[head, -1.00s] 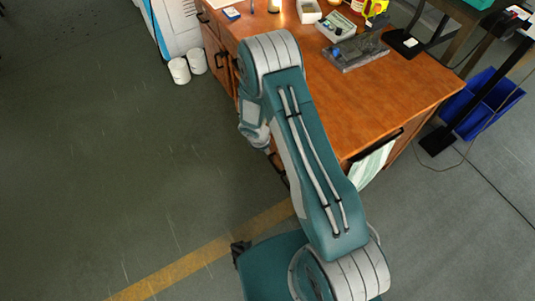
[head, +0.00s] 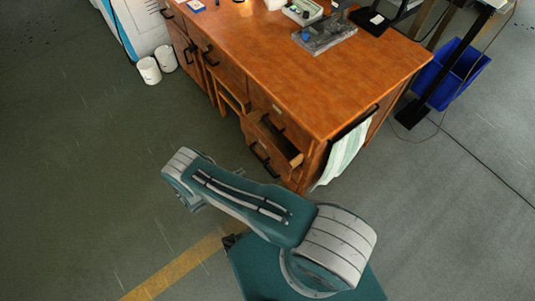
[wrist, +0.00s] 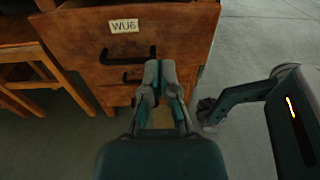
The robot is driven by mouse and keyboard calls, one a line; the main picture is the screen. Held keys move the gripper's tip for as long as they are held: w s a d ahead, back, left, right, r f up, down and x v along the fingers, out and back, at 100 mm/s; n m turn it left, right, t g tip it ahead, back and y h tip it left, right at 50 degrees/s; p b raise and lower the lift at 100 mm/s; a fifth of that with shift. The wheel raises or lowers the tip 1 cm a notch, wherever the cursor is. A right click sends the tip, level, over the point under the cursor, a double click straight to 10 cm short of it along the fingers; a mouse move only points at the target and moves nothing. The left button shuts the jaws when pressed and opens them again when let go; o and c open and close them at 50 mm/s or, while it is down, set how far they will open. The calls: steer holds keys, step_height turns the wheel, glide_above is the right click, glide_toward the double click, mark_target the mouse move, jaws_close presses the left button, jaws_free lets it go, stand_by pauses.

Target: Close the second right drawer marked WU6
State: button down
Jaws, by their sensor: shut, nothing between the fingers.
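In the wrist view, the WU6 label (wrist: 124,26) is on a brown wooden drawer front (wrist: 75,38), above a black bar handle (wrist: 127,54). A second handle (wrist: 131,77) shows lower down. My gripper (wrist: 159,67) is shut and empty, and its tips overlap the drawer front just right of the handles; contact cannot be told. In the head view, a drawer (head: 285,147) in the desk's right cabinet stands pulled out, its inside partly visible. My arm lies in front of the cabinet, with the gripper hidden behind its own links.
The wooden desk (head: 330,75) holds a clear tray (head: 325,35). A striped towel (head: 342,158) hangs at its right side. A blue bin (head: 455,72) and a black stand foot (head: 411,115) are to the right. A wooden stool (wrist: 45,72) is left of the cabinet.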

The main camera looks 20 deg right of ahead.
glide_toward(272, 151)
steer(key=shift+t+h, duration=0.4)
steer(key=x, duration=0.7)
steer(key=shift+s+d+f, duration=0.1)
steer(key=shift+d+f, duration=0.25)
steer(key=shift+f, duration=0.05)
steer(key=x, duration=0.8)
steer(key=shift+d, duration=0.25)
